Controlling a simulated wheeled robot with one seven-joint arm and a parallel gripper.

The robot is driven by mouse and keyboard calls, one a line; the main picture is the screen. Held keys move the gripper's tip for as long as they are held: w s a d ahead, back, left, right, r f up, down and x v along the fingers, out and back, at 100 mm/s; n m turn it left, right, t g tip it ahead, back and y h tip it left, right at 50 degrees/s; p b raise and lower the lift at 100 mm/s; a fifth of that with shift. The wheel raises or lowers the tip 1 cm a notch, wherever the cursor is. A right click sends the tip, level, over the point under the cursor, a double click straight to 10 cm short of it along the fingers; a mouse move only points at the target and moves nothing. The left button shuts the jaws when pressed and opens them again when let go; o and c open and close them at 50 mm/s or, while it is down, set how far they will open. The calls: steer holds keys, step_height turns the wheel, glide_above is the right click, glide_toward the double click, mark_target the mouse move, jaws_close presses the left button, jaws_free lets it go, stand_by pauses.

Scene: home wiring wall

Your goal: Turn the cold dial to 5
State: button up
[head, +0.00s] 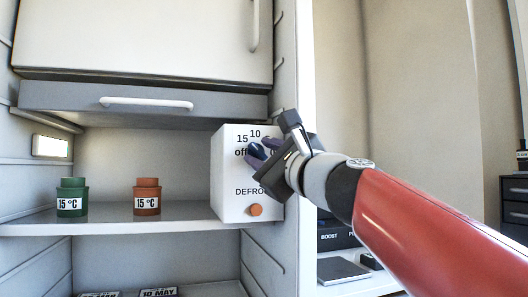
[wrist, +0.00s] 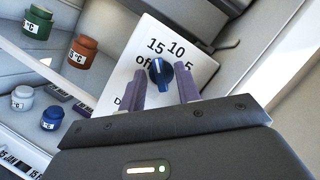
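The cold dial (wrist: 160,73) is a dark blue knob on a white control box (head: 230,200). Printed around it are "off", "15", "10" and a partly covered "5" to the right in the wrist view. A pale line on the knob seems to point up between "off" and "10"; its exact setting is hard to tell. In the head view the dial (head: 257,152) is partly hidden by my gripper (head: 266,151). My gripper is open, its two purple fingers on either side of the dial in the wrist view (wrist: 162,80). I cannot tell whether they touch it.
An orange button (head: 255,210) sits below "DEFROST" on the box. A green jar (head: 72,198) and an orange jar (head: 147,197), both labelled 15 °C, stand left on the shelf (head: 185,215). A drawer with a white handle (head: 146,104) hangs above.

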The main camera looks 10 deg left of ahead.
jaws_close()
